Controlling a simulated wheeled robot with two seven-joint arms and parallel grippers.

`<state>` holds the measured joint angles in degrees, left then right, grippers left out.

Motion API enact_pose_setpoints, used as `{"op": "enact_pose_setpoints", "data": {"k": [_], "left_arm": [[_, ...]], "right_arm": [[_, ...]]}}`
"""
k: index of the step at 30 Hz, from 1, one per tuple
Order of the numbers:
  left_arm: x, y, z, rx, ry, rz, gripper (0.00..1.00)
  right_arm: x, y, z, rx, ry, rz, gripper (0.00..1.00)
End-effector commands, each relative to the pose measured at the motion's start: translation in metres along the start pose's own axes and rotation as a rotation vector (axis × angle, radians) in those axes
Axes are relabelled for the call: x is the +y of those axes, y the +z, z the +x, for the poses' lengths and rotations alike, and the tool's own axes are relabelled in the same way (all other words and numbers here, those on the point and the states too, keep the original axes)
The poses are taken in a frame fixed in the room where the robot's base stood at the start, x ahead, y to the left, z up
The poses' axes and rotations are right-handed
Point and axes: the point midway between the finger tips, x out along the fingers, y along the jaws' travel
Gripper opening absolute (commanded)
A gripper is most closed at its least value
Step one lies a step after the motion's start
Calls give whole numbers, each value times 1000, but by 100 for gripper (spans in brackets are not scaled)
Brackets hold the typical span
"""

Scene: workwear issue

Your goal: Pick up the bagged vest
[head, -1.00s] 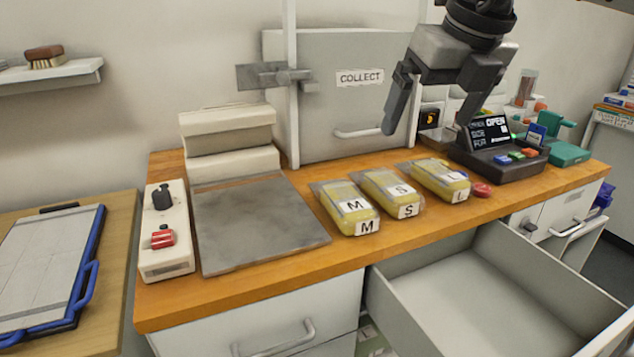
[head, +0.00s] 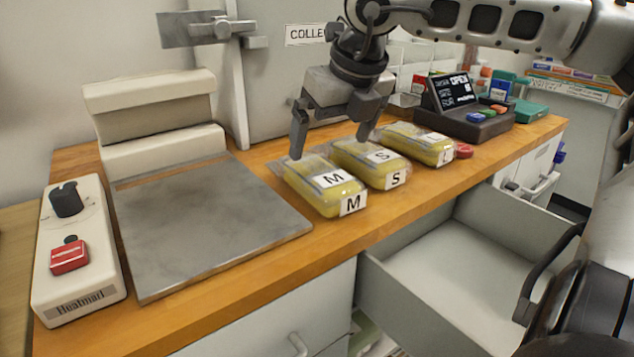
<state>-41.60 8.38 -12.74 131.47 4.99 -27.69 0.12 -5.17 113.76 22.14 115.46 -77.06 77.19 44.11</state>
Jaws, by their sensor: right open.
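Three bagged yellow vests lie in a row on the wooden counter. The nearest to the left is the M vest (head: 318,187), the middle one is the S vest (head: 365,165), and the right one is the L vest (head: 417,144). Each is in a clear bag with a white size label. My right gripper (head: 330,150) is open and empty, pointing down, with its fingers over the back of the M and S vests. One fingertip shows behind the M vest, the other near the S vest. I cannot tell its exact height above them. My left gripper is not in view.
A grey metal plate (head: 200,225) with a white sealer lies left of the vests, beside a control box (head: 77,250) with a knob and red switch. A display terminal (head: 468,108) and red button (head: 463,151) are to the right. An open drawer (head: 465,275) juts out below the counter.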

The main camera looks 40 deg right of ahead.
Motion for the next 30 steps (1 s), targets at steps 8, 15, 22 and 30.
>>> {"op": "enact_pose_setpoints", "data": {"k": [8,15,22,30], "left_arm": [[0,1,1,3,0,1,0],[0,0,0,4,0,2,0],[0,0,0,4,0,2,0],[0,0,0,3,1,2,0]], "right_arm": [[0,0,35,-1,0,0,99],[1,1,61,4,0,-1,99],[1,2,87,-1,0,1,99],[1,3,88,-3,1,1,94]]}}
